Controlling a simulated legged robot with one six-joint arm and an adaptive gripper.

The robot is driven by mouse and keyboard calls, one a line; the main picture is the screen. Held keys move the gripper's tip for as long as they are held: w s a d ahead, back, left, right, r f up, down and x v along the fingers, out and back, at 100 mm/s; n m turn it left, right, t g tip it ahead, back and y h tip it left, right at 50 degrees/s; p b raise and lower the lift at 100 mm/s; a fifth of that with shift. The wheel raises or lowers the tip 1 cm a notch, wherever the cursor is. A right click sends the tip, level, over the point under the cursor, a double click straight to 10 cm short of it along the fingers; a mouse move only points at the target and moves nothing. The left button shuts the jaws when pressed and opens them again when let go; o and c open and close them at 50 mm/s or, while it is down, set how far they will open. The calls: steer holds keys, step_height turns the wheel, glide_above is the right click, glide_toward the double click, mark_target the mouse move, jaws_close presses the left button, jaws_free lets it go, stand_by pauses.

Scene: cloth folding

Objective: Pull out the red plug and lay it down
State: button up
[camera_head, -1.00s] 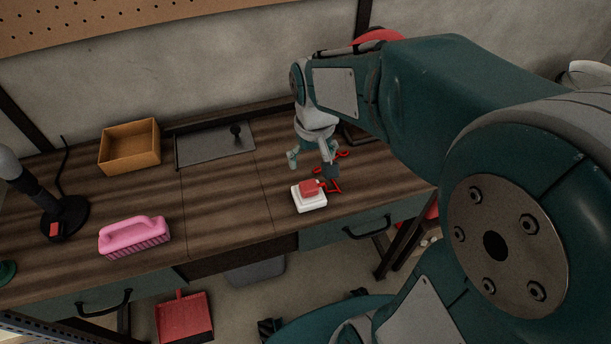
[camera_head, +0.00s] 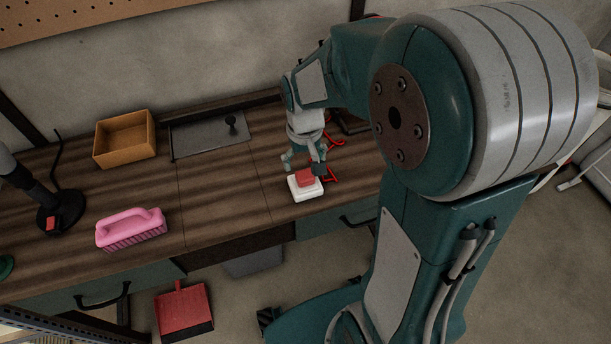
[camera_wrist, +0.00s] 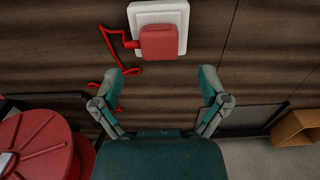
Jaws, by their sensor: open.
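The red plug (camera_head: 306,178) sits on the white socket block (camera_head: 305,193) near the front edge of the workbench. In the wrist view the plug (camera_wrist: 158,42) covers the lower part of the white block (camera_wrist: 158,14), and a red cord (camera_wrist: 115,47) runs from its left side. My gripper (camera_wrist: 162,73) is open, its two fingers apart and pointing at the plug. The plug lies just beyond the fingertips, between their lines, and not gripped. In the head view my gripper (camera_head: 304,166) is close behind the plug, and its fingers partly hide the cord.
A red cable reel (camera_wrist: 40,145) stands close by at the left in the wrist view. A cardboard box (camera_head: 125,139), a grey metal plate (camera_head: 208,134) and a pink brush (camera_head: 131,229) are on the bench. The bench between brush and socket is clear.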

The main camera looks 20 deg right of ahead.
mark_target(305, 174)
steer(key=shift+f, duration=2.55)
jaws_close()
steer(key=shift+r, duration=0.1)
steer(key=shift+r, duration=2.95)
